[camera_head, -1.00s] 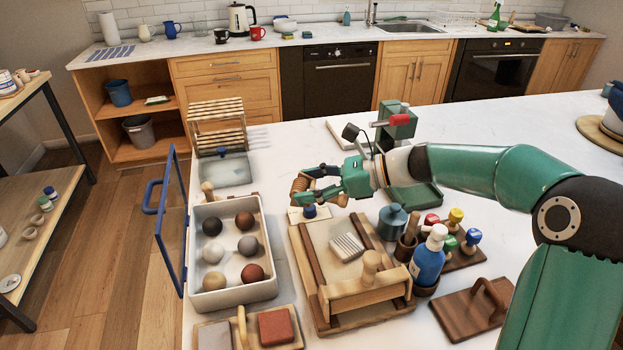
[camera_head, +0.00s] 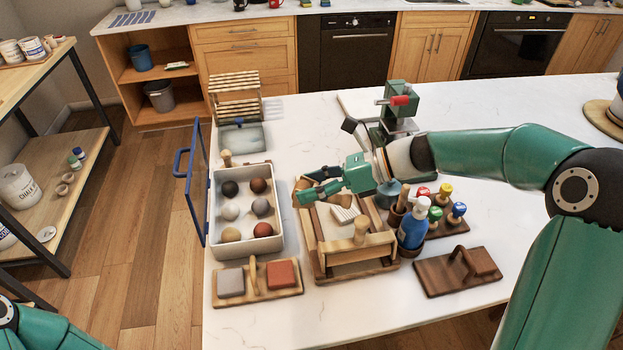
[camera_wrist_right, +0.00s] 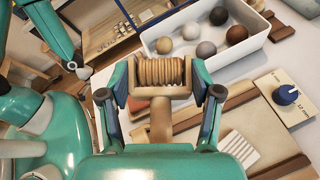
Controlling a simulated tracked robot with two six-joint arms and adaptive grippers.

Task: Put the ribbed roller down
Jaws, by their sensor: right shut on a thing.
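The ribbed roller (camera_wrist_right: 160,72) is a light-brown ribbed cylinder in a wooden fork, with a handle (camera_wrist_right: 160,118). My right gripper (camera_wrist_right: 158,98) is shut on it, the fingers on either side, in the right wrist view. In the head view my right gripper (camera_head: 312,194) is above the far left part of the wooden slab board (camera_head: 310,262), and its fingers largely hide the roller. I cannot tell whether the roller touches anything below. My left gripper is not in the head view; only part of that arm shows at the lower left.
A box of clay balls (camera_head: 220,243) stands left of the board. A tray with two blocks (camera_head: 287,293) is near its front left. A blue bottle (camera_head: 411,232), stamps (camera_head: 434,214) and a dark handled board (camera_head: 432,278) stand at right. The front table (camera_head: 350,320) is clear.

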